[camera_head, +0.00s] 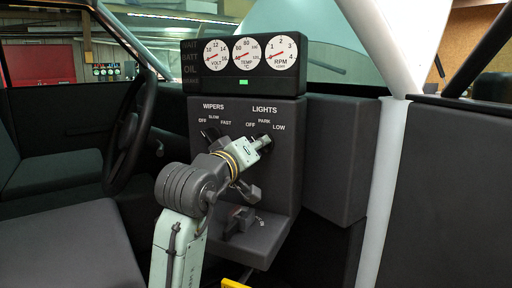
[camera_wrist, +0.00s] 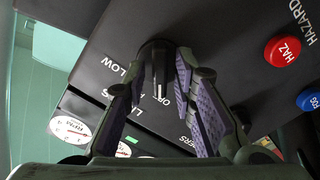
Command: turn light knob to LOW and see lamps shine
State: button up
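The light knob (camera_wrist: 157,62) is black and sits on the dark dash panel, below the LIGHTS label with OFF, PARK and LOW. In the wrist view its grip bar stands between the fingers of my gripper (camera_wrist: 159,84). The purple-lined fingers are apart, one on each side, with what looks like a small gap; contact is hard to judge. A white mark on the knob points toward the partly covered OFF lettering. In the head view my gripper (camera_head: 265,141) is at the LIGHTS knob and mostly hides it. No lamps show.
The wiper knob (camera_head: 209,135) is close on the left. A gauge box (camera_head: 245,65) with a green light sits above. Red HAZ (camera_wrist: 283,50) and blue FOG (camera_wrist: 309,100) buttons are nearby. A steering wheel (camera_head: 130,135) stands to the left.

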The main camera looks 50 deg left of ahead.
grip_shut()
jog(key=shift+m, duration=0.3)
jog(key=shift+m+b, duration=2.7)
jog(key=shift+m, duration=5)
jog(key=shift+o, duration=1.3)
grip_release()
